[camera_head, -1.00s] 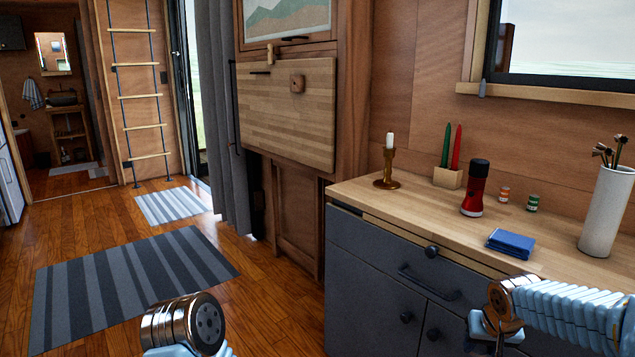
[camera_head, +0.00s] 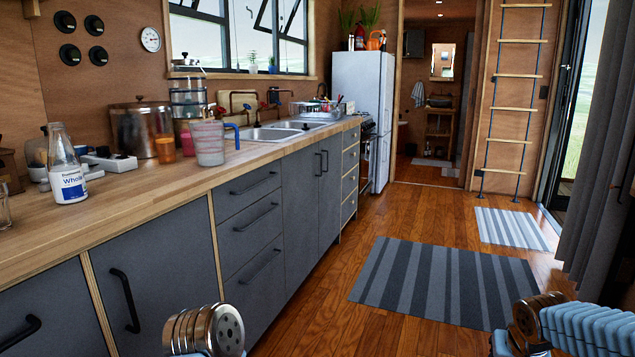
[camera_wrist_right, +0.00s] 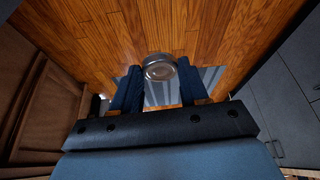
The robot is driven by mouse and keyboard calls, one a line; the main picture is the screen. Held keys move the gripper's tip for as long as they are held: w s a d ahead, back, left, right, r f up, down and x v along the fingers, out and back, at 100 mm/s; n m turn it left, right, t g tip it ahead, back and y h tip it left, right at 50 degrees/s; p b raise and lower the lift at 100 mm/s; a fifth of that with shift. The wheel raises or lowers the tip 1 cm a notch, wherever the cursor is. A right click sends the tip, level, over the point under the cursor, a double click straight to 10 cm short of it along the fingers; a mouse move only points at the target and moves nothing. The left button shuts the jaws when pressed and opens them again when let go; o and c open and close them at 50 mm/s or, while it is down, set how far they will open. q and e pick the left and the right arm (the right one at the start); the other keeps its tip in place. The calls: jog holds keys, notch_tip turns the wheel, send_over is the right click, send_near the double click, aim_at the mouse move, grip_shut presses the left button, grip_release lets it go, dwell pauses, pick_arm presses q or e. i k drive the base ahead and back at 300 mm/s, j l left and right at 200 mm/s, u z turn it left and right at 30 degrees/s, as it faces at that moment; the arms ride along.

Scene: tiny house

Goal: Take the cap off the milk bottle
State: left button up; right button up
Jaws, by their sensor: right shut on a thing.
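The milk bottle (camera_head: 67,172) stands upright on the wooden counter at the left of the head view. It is clear above, white below, with a blue and white label. Its top is too small to tell how the cap sits. My right gripper (camera_wrist_right: 158,72) shows in the right wrist view, its two dark fingers on either side of a round metal-rimmed thing (camera_wrist_right: 160,66), which it is shut on. What this thing is I cannot tell. My right gripper is far from the bottle, over the floor. My left arm shows at the bottom of the head view, but its gripper does not.
The wooden counter (camera_head: 150,192) runs along the left wall above grey cabinets. Near the bottle are a white box (camera_head: 110,163), a metal pot (camera_head: 142,130) and a measuring jug (camera_head: 207,143). The floor (camera_head: 310,300) is clear, with a striped rug (camera_head: 445,282).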

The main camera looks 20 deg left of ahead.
aim_at(66, 177)
jog(key=u, duration=0.45)
jog(key=i+l+u, duration=0.1)
jog(key=u, duration=0.3)
jog(key=l+u, duration=0.1)
jog(key=u, duration=0.35)
jog(key=i+l+u, duration=0.1)
jog(key=u, duration=0.3)
jog(key=l+u, duration=0.1)
jog(key=u, duration=0.35)
jog(key=l+u, duration=0.15)
jog(key=u, duration=0.3)
